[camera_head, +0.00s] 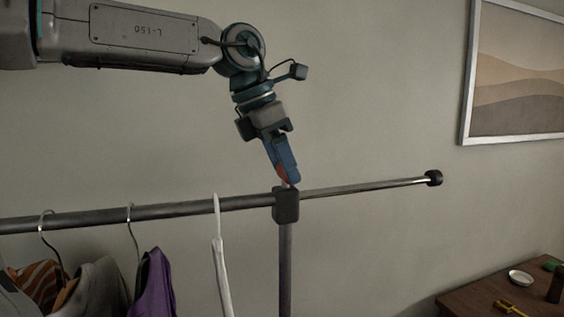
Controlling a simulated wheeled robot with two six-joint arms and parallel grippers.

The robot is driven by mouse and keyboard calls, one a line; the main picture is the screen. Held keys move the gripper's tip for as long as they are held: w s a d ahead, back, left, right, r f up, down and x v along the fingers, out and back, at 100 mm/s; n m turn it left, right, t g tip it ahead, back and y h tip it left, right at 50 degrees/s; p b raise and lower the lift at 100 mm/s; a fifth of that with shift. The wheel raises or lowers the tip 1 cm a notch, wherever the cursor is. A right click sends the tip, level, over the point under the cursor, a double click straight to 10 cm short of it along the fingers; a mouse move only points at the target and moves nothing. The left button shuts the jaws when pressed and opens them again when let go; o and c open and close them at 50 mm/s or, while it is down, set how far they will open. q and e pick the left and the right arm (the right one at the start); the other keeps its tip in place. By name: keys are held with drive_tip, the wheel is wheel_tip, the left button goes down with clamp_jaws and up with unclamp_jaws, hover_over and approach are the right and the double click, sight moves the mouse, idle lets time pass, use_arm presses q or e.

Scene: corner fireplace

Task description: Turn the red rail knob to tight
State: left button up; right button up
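A metal clothes rail (360,189) runs across the view, with a black joint block (286,206) on top of its upright post (286,270). My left gripper (287,178) points down from above, its blue fingertips just over the block. No knob marking is readable. My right gripper is out of view.
Hangers with clothes, including a purple garment (154,285), hang on the left of the rail. A white hanger (221,270) hangs near the block. The rail's right end has a black cap (433,178). A wooden table (480,297) with small items stands at lower right.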

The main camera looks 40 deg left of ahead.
use_arm(q)
drive_tip(key=c, duration=0.5)
drive_tip(key=shift+o, duration=0.2)
drive_tip(key=shift+r+m+h+p, duration=0.3)
drive_tip(key=shift+m+p, duration=0.3)
drive_tip(key=shift+p, duration=0.4)
drive_tip(key=m+g+p, duration=0.1)
drive_tip(key=m+p, duration=0.2)
drive_tip(key=p, duration=0.1)
drive_tip(key=m+g+h+p, duration=0.1)
drive_tip(key=m+p, duration=0.3)
drive_tip(key=shift+w+a+p, duration=0.15)
drive_tip(key=shift+w+p, duration=0.05)
drive_tip(key=shift+p, duration=0.1)
drive_tip(key=m, duration=0.1)
drive_tip(key=m+g+p, duration=0.1)
drive_tip(key=shift+w+f+m+h, duration=0.1)
drive_tip(key=shift+f+m+h, duration=0.1)
drive_tip(key=shift+m+h, duration=0.15)
drive_tip(key=m+g, duration=0.1)
drive_tip(key=m, duration=0.2)
drive_tip(key=shift+w+m+g, duration=0.1)
drive_tip(key=shift+m+g, duration=0.15)
drive_tip(key=shift+g, duration=0.05)
drive_tip(key=shift+m+g, duration=0.7)
drive_tip(key=shift+m, duration=1.1)
drive_tip(key=o, duration=1)
